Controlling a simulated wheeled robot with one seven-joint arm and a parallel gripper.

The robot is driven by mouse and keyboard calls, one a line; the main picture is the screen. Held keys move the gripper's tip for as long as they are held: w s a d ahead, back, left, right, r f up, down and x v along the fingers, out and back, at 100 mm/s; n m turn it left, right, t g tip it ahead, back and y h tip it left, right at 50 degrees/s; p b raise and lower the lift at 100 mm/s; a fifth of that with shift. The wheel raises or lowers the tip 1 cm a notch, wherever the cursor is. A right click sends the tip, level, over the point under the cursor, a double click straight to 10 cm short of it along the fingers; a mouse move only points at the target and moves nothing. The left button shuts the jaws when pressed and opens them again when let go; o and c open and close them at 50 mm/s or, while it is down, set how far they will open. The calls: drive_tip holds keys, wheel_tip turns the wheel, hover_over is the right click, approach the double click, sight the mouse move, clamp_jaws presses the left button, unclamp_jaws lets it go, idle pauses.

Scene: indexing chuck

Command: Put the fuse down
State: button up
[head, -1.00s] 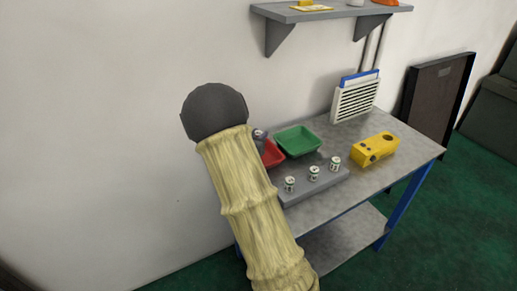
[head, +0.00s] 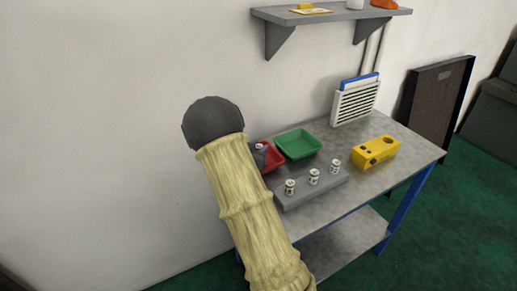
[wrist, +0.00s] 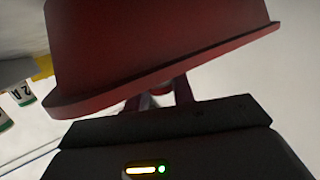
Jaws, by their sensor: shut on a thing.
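In the wrist view my gripper (wrist: 158,97) is shut on a pale fuse (wrist: 147,103), mostly hidden by the fingers and the red tray. The red tray (wrist: 160,40) fills the upper part of that view, close to the fingers. In the head view my gripper (head: 260,149) is a small dark shape beside my arm, over the red tray (head: 276,156). I cannot tell whether the fuse touches the tray. Three white and green fuses (head: 314,176) stand upright in a grey block (head: 318,188).
A green tray (head: 299,144) sits right of the red one. A yellow device (head: 376,151) and a white louvred box (head: 355,102) stand on the grey bench (head: 412,151). A wall shelf (head: 335,15) is above. Bare bench lies between the block and the yellow device.

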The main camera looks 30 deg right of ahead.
drive_tip(key=shift+f, duration=0.2)
drive_tip(key=o, duration=1)
drive_tip(key=shift+a, duration=0.15)
drive_tip(key=shift+r, duration=0.15)
drive_tip(key=shift+r, duration=0.2)
drive_tip(key=shift+s+a, duration=0.1)
drive_tip(key=shift+a, duration=0.2)
drive_tip(key=v, duration=1.1)
drive_tip(key=shift+s, duration=0.15)
